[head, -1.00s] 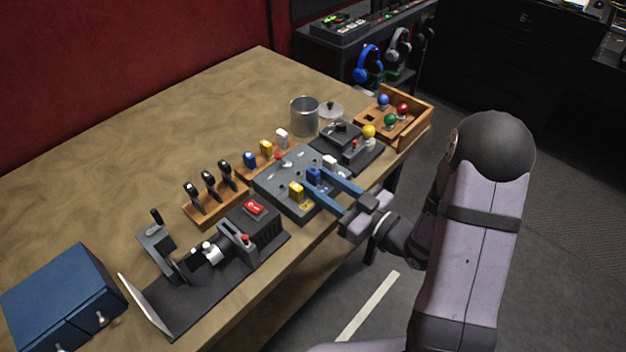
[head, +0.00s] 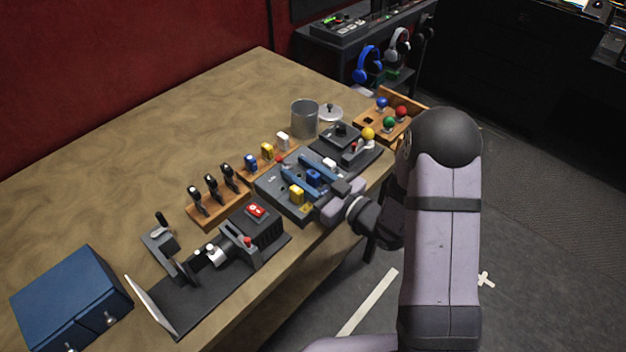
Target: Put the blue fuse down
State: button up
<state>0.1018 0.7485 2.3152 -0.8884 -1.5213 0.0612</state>
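A blue fuse (head: 313,177) sits upright on the grey fuse panel (head: 268,184), between a yellow fuse (head: 297,194) and a white fuse (head: 329,164). My gripper (head: 295,161) is over the panel, its two long blue fingers open on either side of this blue fuse. A gap seems to show between the fuse and the fingers; contact low down cannot be told. Another blue fuse (head: 251,161) stands in the wooden rack (head: 262,175) behind the panel, beside a yellow fuse (head: 267,151) and a white fuse (head: 283,141).
A black device with a red switch (head: 257,210) stands left of the panel. A joystick box (head: 368,153) stands to its right. The table's back left is clear.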

grip_shut()
jog(key=shift+r, duration=0.1)
notch_tip(320, 180, up, 10)
dwell(1.0)
dwell(0.3)
